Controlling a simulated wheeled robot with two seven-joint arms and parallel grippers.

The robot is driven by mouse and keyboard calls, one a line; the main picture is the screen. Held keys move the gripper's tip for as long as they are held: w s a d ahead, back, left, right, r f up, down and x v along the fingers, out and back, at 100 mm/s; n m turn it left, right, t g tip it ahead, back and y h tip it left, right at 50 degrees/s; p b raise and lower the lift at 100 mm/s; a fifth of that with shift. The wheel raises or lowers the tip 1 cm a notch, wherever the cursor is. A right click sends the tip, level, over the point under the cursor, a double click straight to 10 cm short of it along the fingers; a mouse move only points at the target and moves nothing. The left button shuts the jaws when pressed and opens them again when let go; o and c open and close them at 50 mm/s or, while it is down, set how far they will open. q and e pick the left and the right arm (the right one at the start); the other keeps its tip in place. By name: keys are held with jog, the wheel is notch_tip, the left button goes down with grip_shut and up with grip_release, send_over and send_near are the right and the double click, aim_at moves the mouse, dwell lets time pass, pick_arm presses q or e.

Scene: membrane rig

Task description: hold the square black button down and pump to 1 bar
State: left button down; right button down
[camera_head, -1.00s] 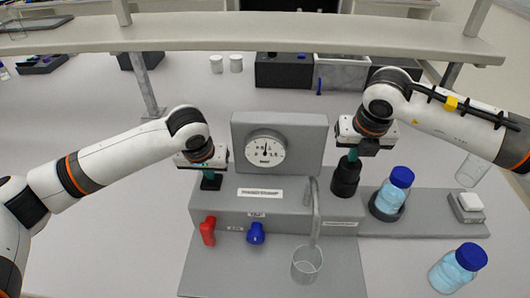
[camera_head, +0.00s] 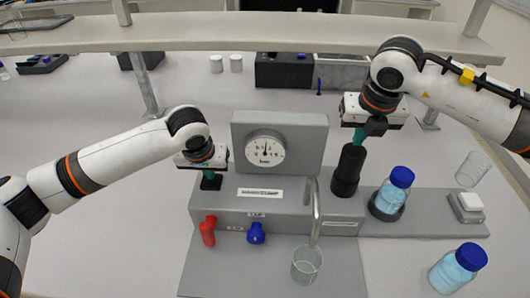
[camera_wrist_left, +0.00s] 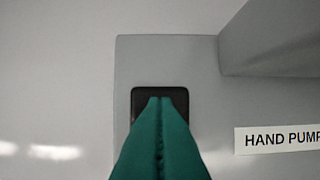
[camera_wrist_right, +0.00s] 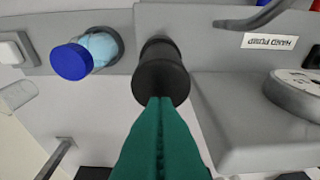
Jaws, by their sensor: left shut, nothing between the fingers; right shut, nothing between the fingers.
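The square black button (camera_head: 210,182) is at the left end of the grey rig. My left gripper (camera_head: 208,172) is shut and empty, with its green fingertips on or just over the button, as the left wrist view (camera_wrist_left: 160,99) also shows. The black pump handle (camera_head: 348,170) stands raised at the right of the rig. My right gripper (camera_head: 358,138) is shut and empty, with its tips at the handle's top; the right wrist view shows the handle (camera_wrist_right: 162,72) ahead of them. The gauge (camera_head: 265,150) has its needle roughly straight up; its figures are too small to read.
A red valve handle (camera_head: 208,230) and a blue one (camera_head: 256,233) are on the front. A bent metal spout (camera_head: 316,212) stands over a glass beaker (camera_head: 306,264). A blue-capped bottle (camera_head: 396,190) sits in a holder beside the pump; another (camera_head: 457,268) stands front right.

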aim_at(356, 150)
pick_arm(q)
jog(key=shift+s+f, duration=0.2)
jog(key=shift+f, duration=0.1)
pick_arm(e)
jog(key=shift+f, duration=0.2)
jog(key=shift+f, duration=1.85)
jog(key=shift+r, duration=2)
jog(key=shift+r, duration=2)
